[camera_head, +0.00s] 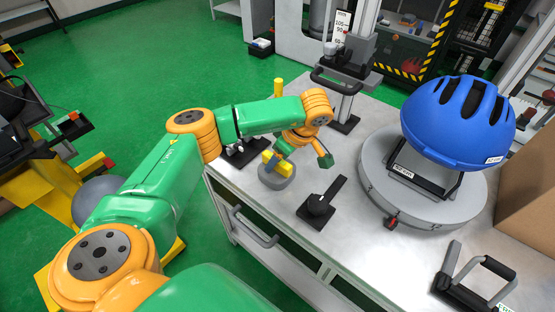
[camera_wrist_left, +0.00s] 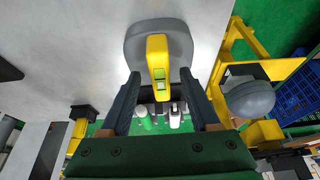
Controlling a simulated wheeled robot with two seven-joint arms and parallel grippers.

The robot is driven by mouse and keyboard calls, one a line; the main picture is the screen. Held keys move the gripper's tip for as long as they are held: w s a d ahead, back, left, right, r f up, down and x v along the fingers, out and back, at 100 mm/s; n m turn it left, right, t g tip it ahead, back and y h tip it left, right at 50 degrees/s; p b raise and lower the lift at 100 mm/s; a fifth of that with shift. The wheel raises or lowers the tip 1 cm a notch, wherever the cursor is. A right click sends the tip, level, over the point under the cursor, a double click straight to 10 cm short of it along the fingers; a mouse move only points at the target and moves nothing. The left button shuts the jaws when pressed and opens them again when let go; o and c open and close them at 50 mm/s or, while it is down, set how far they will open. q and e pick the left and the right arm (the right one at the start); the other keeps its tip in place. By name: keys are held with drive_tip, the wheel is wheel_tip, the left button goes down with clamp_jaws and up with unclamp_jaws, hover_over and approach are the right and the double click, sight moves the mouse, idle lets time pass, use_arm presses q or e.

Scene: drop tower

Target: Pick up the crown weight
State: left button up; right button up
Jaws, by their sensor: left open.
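The crown weight, a grey rounded base with a yellow grip block, stands on the metal table near its left edge in the head view (camera_head: 277,177). In the left wrist view the yellow block (camera_wrist_left: 157,48) points toward the camera above the grey base. My left gripper (camera_wrist_left: 157,82) is open, with one dark finger on each side of the yellow block and a gap to each. In the head view my left wrist hangs beside and above the weight and the fingers are partly hidden. My right gripper is not in view.
A blue helmet (camera_head: 458,118) rests on a round grey turntable (camera_head: 370,180) to the right. A black tool with a handle (camera_head: 320,205) lies just right of the weight. A black-handled clamp (camera_head: 470,284) is at the front right.

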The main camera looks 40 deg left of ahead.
use_arm(q)
drive_tip(key=shift+r, duration=0.1)
clamp_jaws()
idle(1.2)
